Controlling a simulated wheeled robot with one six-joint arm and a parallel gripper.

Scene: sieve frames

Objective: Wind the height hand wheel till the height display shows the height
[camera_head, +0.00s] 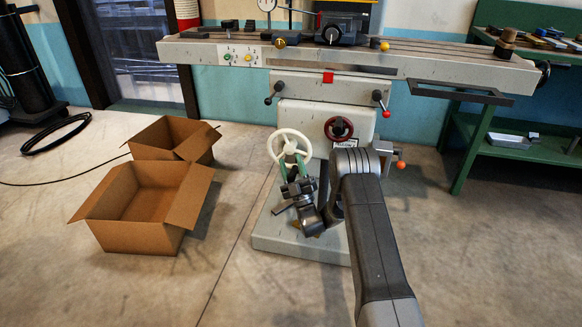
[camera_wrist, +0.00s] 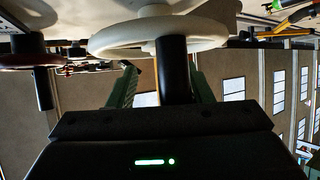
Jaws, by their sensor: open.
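A white hand wheel (camera_head: 289,146) is on the front of the grey machine, low and left of centre. It also shows at the top of the wrist view (camera_wrist: 150,32), with a black handle (camera_wrist: 172,72) sticking out toward me. My gripper (camera_head: 294,168) is open, its green fingers on either side of that handle. I cannot tell whether either finger touches it. A smaller dark red hand wheel (camera_head: 338,129) is to the right on the machine, with a small plate (camera_head: 346,144) just below it. I cannot make out a height reading, nor which wheel is for height.
The machine's long table (camera_head: 440,66) spans above, with ball-ended levers (camera_head: 378,96) below it. Two open cardboard boxes (camera_head: 140,205) stand on the floor at left. A green workbench (camera_head: 480,120) is at right. My arm hides part of the machine's base (camera_head: 275,228).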

